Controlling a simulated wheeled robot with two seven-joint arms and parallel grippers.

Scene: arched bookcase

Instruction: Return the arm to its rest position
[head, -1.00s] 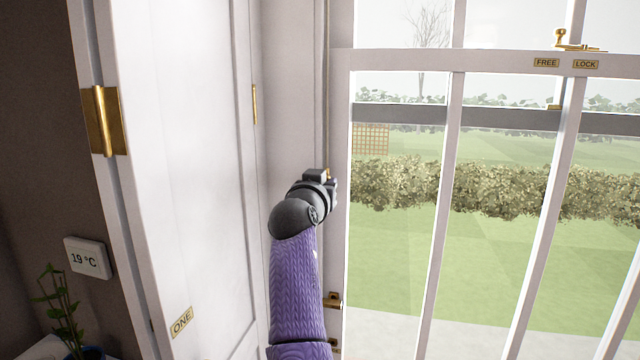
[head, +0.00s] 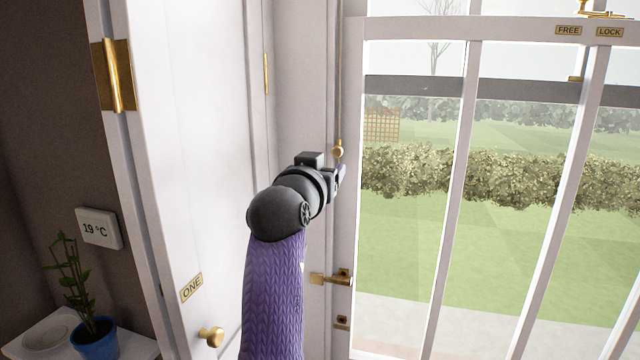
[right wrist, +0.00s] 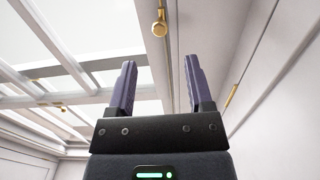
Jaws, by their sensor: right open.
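My right arm in a purple knitted sleeve reaches up in the head view, with its gripper (head: 340,174) beside the window frame. In the right wrist view its two purple fingers stand apart with nothing between them (right wrist: 159,85). A cord with a brass end knob (head: 338,152) hangs just beyond the fingertips in the head view. The knob also shows in the right wrist view (right wrist: 160,27), past the fingertips and apart from them. My left gripper is in neither view.
A white shutter panel (head: 195,150) labelled ONE, with a brass knob (head: 211,336), stands left of my arm. A brass latch (head: 332,278) is on the window frame to the right. A potted plant (head: 96,340) and a thermostat (head: 99,229) are at lower left.

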